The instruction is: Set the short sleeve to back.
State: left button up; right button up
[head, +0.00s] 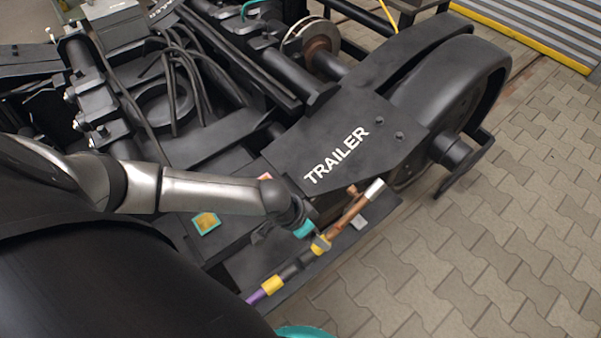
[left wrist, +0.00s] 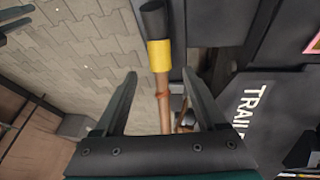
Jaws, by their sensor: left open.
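A slim pipe runs slantwise beside the bogie frame in the head view. I cannot tell for sure which part is the short sleeve. In the left wrist view, a yellow band (left wrist: 160,55) and black part (left wrist: 153,20) lie ahead of my left gripper (left wrist: 159,76). Its open fingers stand either side of the pipe, apart from it.
The black bogie frame marked TRAILER (head: 337,156) and a large wheel (head: 450,85) stand close behind the pipe. A yellow-and-teal square (head: 206,222) lies on the frame at left. Paving (head: 480,260) is clear at right.

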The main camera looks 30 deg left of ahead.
pick_arm(q)
jog(key=shift+s+a+r, duration=0.15)
jog(key=shift+a+r, duration=0.05)
jog(key=shift+r, duration=0.35)
jog(key=p+v, duration=0.3)
jog(key=v, duration=0.4)
jog(key=shift+p, duration=0.4)
pick_arm(e)
jog(key=shift+s+d+r, duration=0.2)
jog(key=shift+s, duration=0.75)
jog(key=shift+s+d+r, duration=0.2)
jog(key=shift+s+r, duration=0.05)
jog(key=shift+s, duration=0.7)
jog(key=shift+s+d+r, duration=0.2)
jog(key=shift+s, duration=0.75)
